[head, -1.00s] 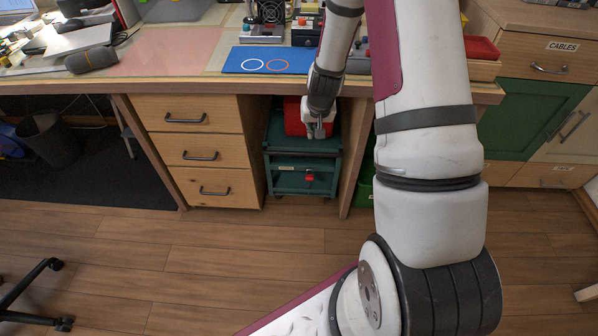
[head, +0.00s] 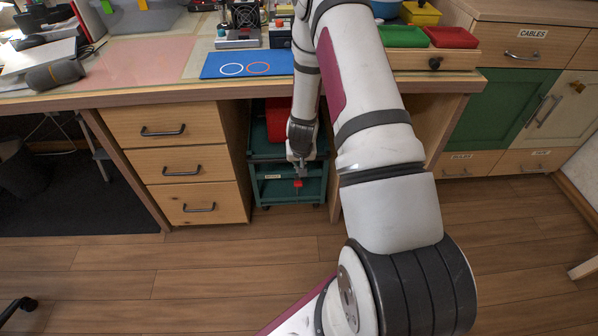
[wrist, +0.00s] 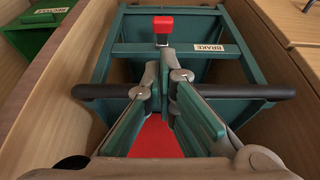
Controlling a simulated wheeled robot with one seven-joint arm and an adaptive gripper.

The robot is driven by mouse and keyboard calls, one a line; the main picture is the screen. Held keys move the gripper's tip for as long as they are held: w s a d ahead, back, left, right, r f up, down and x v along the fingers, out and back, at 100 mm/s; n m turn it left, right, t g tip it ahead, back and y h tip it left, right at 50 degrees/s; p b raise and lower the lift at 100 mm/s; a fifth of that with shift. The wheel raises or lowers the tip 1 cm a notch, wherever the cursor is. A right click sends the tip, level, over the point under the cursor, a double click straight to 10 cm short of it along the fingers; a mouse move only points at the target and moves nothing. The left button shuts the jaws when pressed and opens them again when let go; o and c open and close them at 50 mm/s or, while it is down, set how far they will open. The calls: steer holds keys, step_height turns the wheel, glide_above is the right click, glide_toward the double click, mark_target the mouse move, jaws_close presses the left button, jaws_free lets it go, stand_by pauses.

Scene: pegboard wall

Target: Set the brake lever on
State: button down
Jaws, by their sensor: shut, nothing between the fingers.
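The brake lever (head: 298,184) has a red knob and sits low on the front of the green cart (head: 264,190) under the bench. In the wrist view the red knob (wrist: 163,25) stands at the top centre, above a green crossbar with a BRAKE label (wrist: 208,48). My gripper (head: 301,172) is just above the lever in the head view. In the wrist view my gripper (wrist: 166,70) is shut and empty, its fingertips short of the knob with a visible gap. Depth between them is hard to judge.
A dark bar (wrist: 245,91) crosses the cart behind my fingers. A red box (head: 278,122) sits on the cart. Wooden drawers (head: 165,150) stand close at left, and a bench side panel at right. A green RECYCLE bin (wrist: 48,20) is beside the panel. Floor in front is clear.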

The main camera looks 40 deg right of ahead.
mark_target(299, 182)
steer(key=b+x, duration=0.3)
steer(key=x, duration=0.6)
steer(key=shift+f, duration=0.35)
steer(key=shift+s+a+f+b, duration=0.2)
steer(key=shift+s+f+b, duration=0.1)
steer(key=shift+b, duration=0.1)
steer(key=shift+s+a+f, duration=0.1)
steer(key=shift+f, duration=0.1)
step_height(299, 182, down, 6)
steer(key=s+a+b, duration=0.1)
steer(key=s+b, duration=0.1)
steer(key=b, duration=0.2)
steer(key=shift+a+r, duration=0.15)
steer(key=shift+a, duration=0.05)
steer(key=shift+s, duration=0.1)
stand_by(0.4)
stand_by(0.4)
